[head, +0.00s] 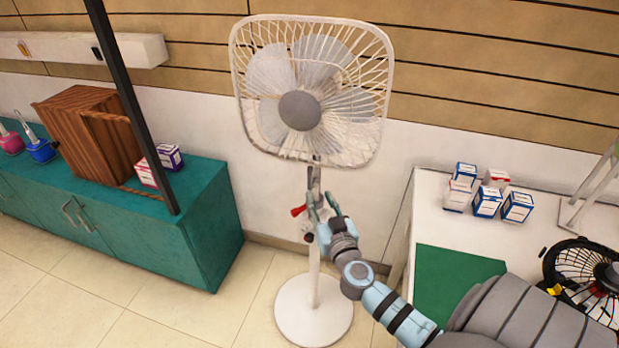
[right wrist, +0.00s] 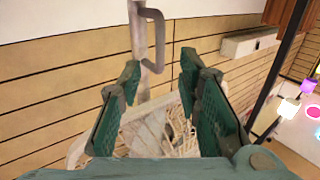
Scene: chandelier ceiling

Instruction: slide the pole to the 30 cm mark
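A white standing fan (head: 299,108) with a square grille stands on a round base (head: 314,310) by the wall. Its pole (head: 315,270) rises from the base, with a grey handle loop near the top; that handle (right wrist: 158,38) also shows in the right wrist view. A red lever (head: 298,211) sits on the pole just left of my right gripper (head: 320,204). My right gripper is at the upper pole below the fan head; its green finger pads are spread apart in the right wrist view (right wrist: 158,95), with nothing gripped. No scale mark is readable. My left gripper is not visible.
A white table (head: 400,260) at right holds a green mat (head: 450,285), several small boxes (head: 487,202) and a black fan (head: 585,270). A teal cabinet (head: 205,230) with wooden boxes (head: 85,130) stands at left.

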